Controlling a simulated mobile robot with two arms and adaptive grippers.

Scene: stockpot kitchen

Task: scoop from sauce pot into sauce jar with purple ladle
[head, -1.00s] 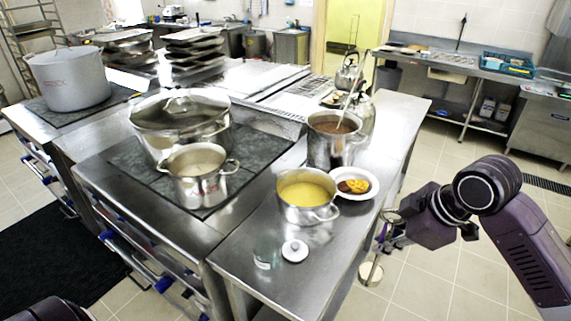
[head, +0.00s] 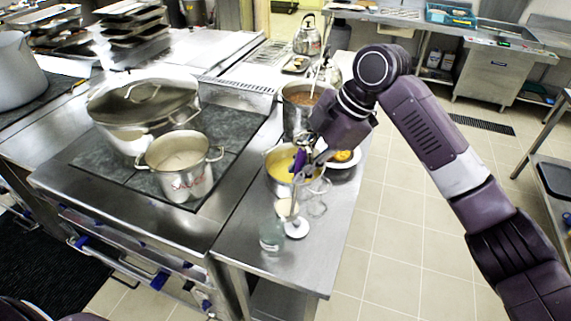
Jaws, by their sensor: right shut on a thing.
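The sauce pot (head: 181,178), a steel pot with red lettering and pale contents, stands on the dark cooktop at left. The sauce jar (head: 271,236), a small clear glass jar, stands near the front of the steel counter, with a white lid (head: 297,229) lying to its right. My right gripper (head: 304,166) is shut on the purple ladle (head: 300,157). The ladle hangs down, its bowl in line with the gap between the yellow soup pot and the lid; its height above the counter is hard to tell. My left gripper is out of view.
A pot of yellow soup (head: 279,178), partly hidden by my right gripper, stands behind the jar. A tall pot of brown liquid (head: 297,120) and a plate of food (head: 345,166) are close by. A large lidded pot (head: 142,112) stands behind the sauce pot.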

